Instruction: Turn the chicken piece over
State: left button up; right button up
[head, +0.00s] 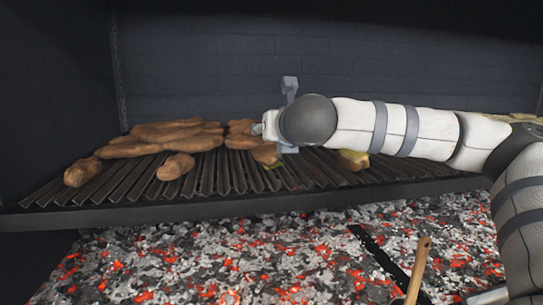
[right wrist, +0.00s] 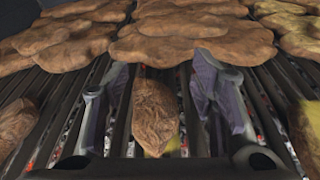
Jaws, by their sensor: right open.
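A browned chicken piece (right wrist: 155,112) lies on the grill bars between the two fingers of my right gripper (right wrist: 161,78) in the right wrist view. The fingers are open, one on each side of it, with gaps showing. Its near end is paler and yellowish. In the head view my right arm reaches in from the right, and the right gripper (head: 268,132) is low over the grill. It partly hides the piece (head: 266,154) beneath it. My left gripper is not in view.
Large browned flat pieces (head: 150,141) lie behind on the grill grate (head: 120,183). Smaller pieces lie to the left (head: 175,166), and a yellowish one (head: 354,158) to the right. Glowing coals (head: 210,250) are below. A wooden-handled tool (head: 420,265) stands in front. A dark wall (head: 200,70) closes the back.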

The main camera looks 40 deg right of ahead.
jog(key=o, duration=0.6)
jog(key=shift+c, duration=0.2)
